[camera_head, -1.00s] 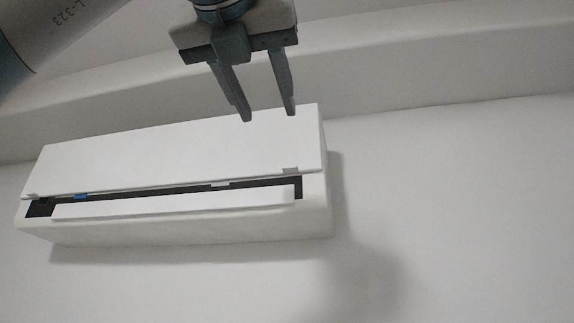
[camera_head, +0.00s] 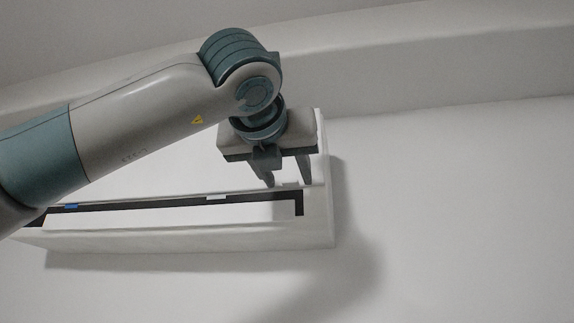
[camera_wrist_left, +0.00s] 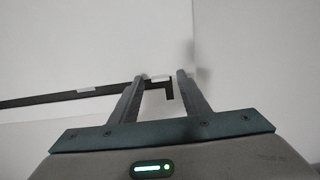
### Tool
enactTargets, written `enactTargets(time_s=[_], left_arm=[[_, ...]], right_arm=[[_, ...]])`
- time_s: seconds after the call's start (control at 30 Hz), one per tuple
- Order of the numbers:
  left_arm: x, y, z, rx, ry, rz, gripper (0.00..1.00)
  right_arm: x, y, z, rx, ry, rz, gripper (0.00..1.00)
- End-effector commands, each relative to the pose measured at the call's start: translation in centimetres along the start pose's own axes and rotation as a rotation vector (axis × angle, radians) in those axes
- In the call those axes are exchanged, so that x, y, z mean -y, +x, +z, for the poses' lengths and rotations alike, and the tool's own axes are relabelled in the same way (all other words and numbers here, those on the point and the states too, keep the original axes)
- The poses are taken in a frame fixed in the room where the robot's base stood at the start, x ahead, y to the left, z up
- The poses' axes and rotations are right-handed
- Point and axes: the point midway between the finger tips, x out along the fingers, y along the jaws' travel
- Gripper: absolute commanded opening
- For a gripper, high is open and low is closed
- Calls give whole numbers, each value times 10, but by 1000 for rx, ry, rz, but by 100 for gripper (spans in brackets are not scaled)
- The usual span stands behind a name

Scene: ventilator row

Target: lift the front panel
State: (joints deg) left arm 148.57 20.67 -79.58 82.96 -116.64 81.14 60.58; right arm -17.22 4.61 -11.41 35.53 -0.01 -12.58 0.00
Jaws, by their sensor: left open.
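The white wall unit's front panel (camera_head: 190,172) looks closed above a dark slot (camera_head: 255,197); my left arm covers much of it in the head view. A small pale tab (camera_head: 289,185) sits at the panel's lower edge near its right end. My left gripper (camera_head: 288,184) is open, its fingertips at that tab. In the left wrist view the panel (camera_wrist_left: 95,45) fills the upper left, and the fingers (camera_wrist_left: 158,76) stand on either side of the tab. I cannot tell whether they touch it. My right gripper is not in view.
A long white flap (camera_head: 170,215) lies below the slot. A small blue piece (camera_head: 71,206) and another pale tab (camera_head: 216,197) show along the slot. The wall (camera_head: 460,200) to the right is bare. A ledge (camera_head: 440,75) runs above the unit.

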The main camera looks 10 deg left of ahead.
Motion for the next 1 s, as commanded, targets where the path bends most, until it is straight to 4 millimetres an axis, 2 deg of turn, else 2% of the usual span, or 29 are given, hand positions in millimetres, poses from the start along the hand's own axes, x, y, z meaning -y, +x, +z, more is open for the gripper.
enactTargets(time_s=[0.4, 0.43, 0.6, 1.0], left_arm=[[0, 6, 0, 0, 0, 0, 42], [0, 6, 0, 0, 0, 0, 37], [0, 6, 0, 0, 0, 0, 0], [-4, 10, 0, -1, -2, 0, 0]], right_arm=[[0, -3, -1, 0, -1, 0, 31], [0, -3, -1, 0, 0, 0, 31], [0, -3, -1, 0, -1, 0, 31], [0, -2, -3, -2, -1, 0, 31]])
